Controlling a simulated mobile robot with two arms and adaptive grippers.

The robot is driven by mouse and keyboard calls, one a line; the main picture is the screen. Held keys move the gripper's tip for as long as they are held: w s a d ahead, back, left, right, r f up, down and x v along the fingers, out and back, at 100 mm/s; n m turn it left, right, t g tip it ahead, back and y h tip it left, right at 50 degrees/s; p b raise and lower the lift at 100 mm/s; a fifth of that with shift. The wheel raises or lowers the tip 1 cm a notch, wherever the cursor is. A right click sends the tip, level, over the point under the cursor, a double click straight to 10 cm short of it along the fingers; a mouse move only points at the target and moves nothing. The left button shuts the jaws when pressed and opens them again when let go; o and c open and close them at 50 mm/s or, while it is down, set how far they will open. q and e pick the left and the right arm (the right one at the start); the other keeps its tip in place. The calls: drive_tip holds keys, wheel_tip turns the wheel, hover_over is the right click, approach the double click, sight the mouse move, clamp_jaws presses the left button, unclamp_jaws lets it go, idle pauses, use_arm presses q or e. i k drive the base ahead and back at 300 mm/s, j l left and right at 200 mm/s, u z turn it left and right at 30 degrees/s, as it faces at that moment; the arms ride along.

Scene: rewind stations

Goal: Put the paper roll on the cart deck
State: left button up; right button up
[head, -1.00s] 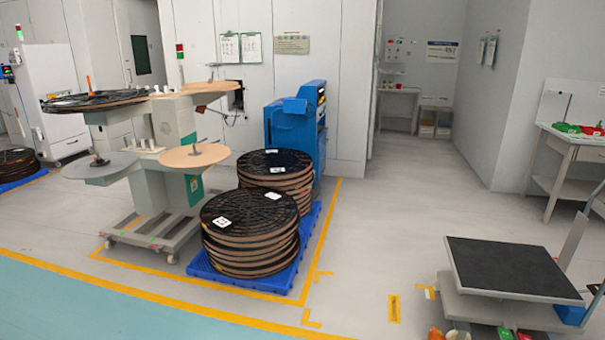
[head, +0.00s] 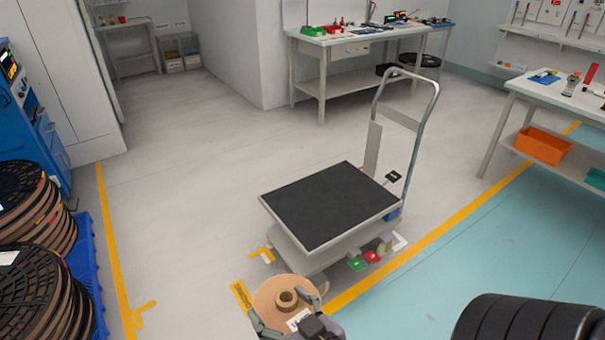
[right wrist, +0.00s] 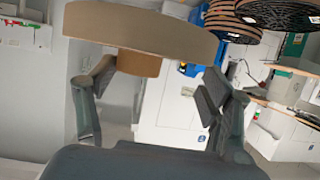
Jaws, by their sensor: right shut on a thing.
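The paper roll (head: 272,298) is a flat tan disc with a brown core, low in the middle of the head view. My right gripper (head: 287,322) is shut on it. In the right wrist view the roll (right wrist: 140,28) lies across the top, its core (right wrist: 138,64) between the fingers of the right gripper (right wrist: 155,76). The cart deck (head: 330,205) is a black rectangular top with a grey rim, bare, beyond the roll in the head view. The roll is apart from the deck, on its near side. My left gripper is not in view.
The cart's tall handle (head: 434,110) rises at the deck's far right. Red and green items (head: 365,261) sit below the deck. Reel stacks on a blue pallet (head: 85,250) stand left. Workbenches (head: 375,36) stand behind and right. Floor left of the cart is clear.

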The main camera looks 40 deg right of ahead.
sight(305, 210)
drive_tip(key=i+j+z, duration=0.15)
drive_tip(key=i+z, duration=0.3)
drive_tip(key=i+j+z, duration=0.5)
drive_tip(key=i, duration=0.15)
drive_tip(key=i+j+z, duration=0.45)
drive_tip(key=i, duration=0.05)
